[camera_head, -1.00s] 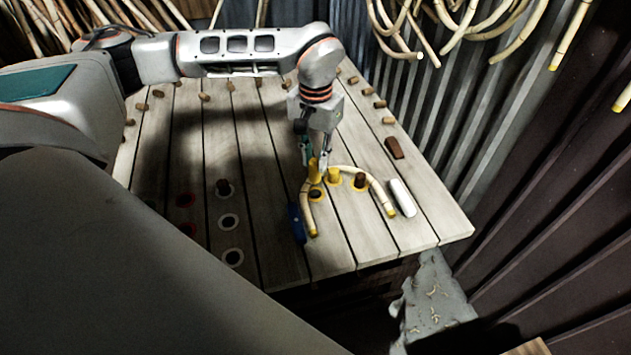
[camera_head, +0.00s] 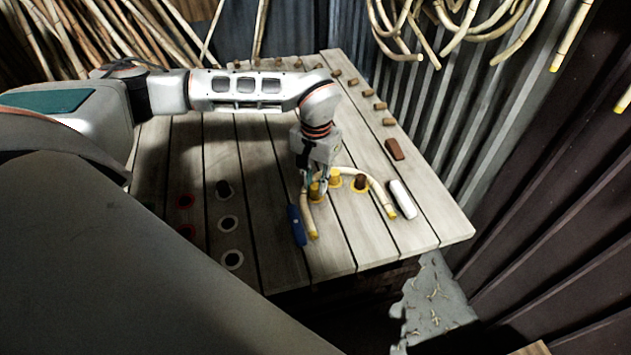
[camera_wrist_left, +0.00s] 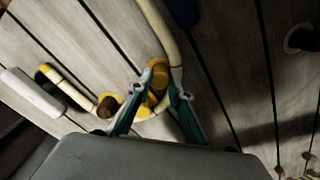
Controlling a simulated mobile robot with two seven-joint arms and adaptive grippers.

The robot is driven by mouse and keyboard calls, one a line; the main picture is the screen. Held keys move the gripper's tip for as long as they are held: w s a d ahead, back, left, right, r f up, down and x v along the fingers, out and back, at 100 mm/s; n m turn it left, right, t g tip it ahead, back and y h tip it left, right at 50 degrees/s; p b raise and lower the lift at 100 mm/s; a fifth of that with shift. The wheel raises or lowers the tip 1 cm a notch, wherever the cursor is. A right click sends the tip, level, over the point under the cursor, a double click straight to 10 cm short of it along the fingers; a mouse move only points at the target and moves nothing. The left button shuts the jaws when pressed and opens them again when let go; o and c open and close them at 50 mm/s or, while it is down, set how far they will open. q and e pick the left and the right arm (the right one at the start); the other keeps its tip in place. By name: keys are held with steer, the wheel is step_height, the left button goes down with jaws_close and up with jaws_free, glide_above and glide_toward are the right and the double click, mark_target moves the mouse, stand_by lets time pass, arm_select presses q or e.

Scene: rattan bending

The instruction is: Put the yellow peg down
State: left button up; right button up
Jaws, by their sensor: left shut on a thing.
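My left gripper (camera_head: 320,187) is low over the front part of the plank table, fingers pointing down. It is shut on the yellow peg (camera_head: 315,190), mostly hidden by the fingers. The peg is at or just above a yellow-ringed hole, beside the bent rattan cane (camera_head: 308,217); I cannot tell whether it is seated. In the left wrist view, the peg (camera_wrist_left: 156,96) is between the two fingertips, next to the cane (camera_wrist_left: 163,30). Another yellow ring (camera_head: 335,180) is just to the right, partly hidden. A brown peg (camera_head: 360,182) stands in a yellow ring inside the cane's bend. My right gripper is not in view.
A blue tool (camera_head: 297,225) lies left of the cane and a white cylinder (camera_head: 402,199) right of it. A brown block (camera_head: 394,149) lies farther back. Corrugated walls border the right side.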

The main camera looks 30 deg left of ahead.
mark_target(316, 186)
arm_select(q)
steer(key=o, duration=0.9)
steer(key=shift+f, duration=0.15)
step_height(316, 186, up, 12)
steer(key=shift+r+p, duration=0.2)
steer(key=shift+p, duration=0.15)
